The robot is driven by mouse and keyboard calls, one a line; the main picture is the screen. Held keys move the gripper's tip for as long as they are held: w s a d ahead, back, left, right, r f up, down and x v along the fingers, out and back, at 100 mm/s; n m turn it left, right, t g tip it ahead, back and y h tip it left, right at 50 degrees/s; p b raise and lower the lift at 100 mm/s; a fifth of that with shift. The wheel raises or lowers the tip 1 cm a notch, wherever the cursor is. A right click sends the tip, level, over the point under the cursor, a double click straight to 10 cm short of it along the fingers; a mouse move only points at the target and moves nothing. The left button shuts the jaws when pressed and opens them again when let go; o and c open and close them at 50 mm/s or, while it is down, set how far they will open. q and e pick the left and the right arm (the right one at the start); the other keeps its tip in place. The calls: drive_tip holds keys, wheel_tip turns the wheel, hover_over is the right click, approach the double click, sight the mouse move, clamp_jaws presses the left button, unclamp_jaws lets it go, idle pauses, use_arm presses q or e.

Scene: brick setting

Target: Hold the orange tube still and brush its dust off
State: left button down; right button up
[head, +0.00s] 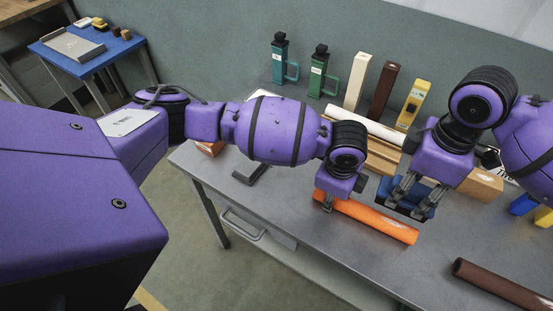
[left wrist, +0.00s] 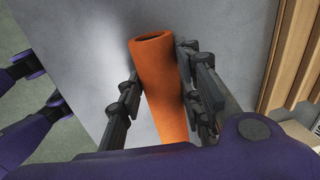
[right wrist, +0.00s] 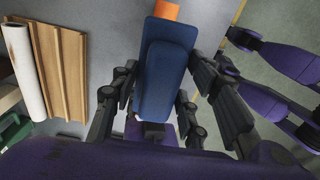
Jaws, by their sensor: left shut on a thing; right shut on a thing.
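The orange tube (head: 372,219) lies on the grey table near its front edge. My left gripper (head: 327,200) is shut around the tube toward its left end; the left wrist view shows the tube (left wrist: 160,75) between the fingers, its hollow end (left wrist: 152,37) facing up in the picture. My right gripper (head: 408,200) is shut on a blue brush (head: 404,196) over the right half of the tube. In the right wrist view the brush (right wrist: 165,65) hides most of the tube, with an orange bit (right wrist: 167,10) beyond it. I cannot tell whether its bristles touch the tube.
A dark brown tube (head: 500,284) lies at the right front. Behind the grippers are a white roll (head: 367,123), wooden strips (head: 384,158) and a cardboard box (head: 480,186). Bottles and upright blocks line the back. Table (head: 330,262) in front of the orange tube is clear.

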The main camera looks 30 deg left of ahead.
use_arm(q)
drive_tip(key=shift+w+r, duration=0.1)
use_arm(e)
drive_tip(key=n, duration=0.2)
drive_tip(key=a+n, duration=0.1)
drive_tip(key=shift+a+f+n, duration=0.1)
drive_tip(key=shift+a+n, duration=0.1)
drive_tip(key=shift+n, duration=0.2)
drive_tip(key=n, duration=0.4)
drive_tip(key=shift+a+f, duration=0.1)
drive_tip(key=shift+a, duration=0.25)
drive_tip(key=n, duration=0.4)
drive_tip(key=shift+w+a+n, duration=0.1)
drive_tip(key=shift+a+n, duration=0.1)
drive_tip(key=shift+n, duration=0.1)
drive_tip(key=n, duration=0.4)
drive_tip(key=shift+w+d+f+n, duration=0.1)
drive_tip(key=shift+f+n, duration=0.05)
drive_tip(key=shift+n, duration=0.25)
drive_tip(key=shift+f, duration=3.95)
drive_tip(key=shift+d+f, duration=0.1)
drive_tip(key=shift+d, duration=1.15)
drive_tip(key=shift+c, duration=0.5)
drive_tip(key=shift+d, duration=2.6)
drive_tip(key=shift+a, duration=3.9)
drive_tip(key=shift+r, duration=4.15)
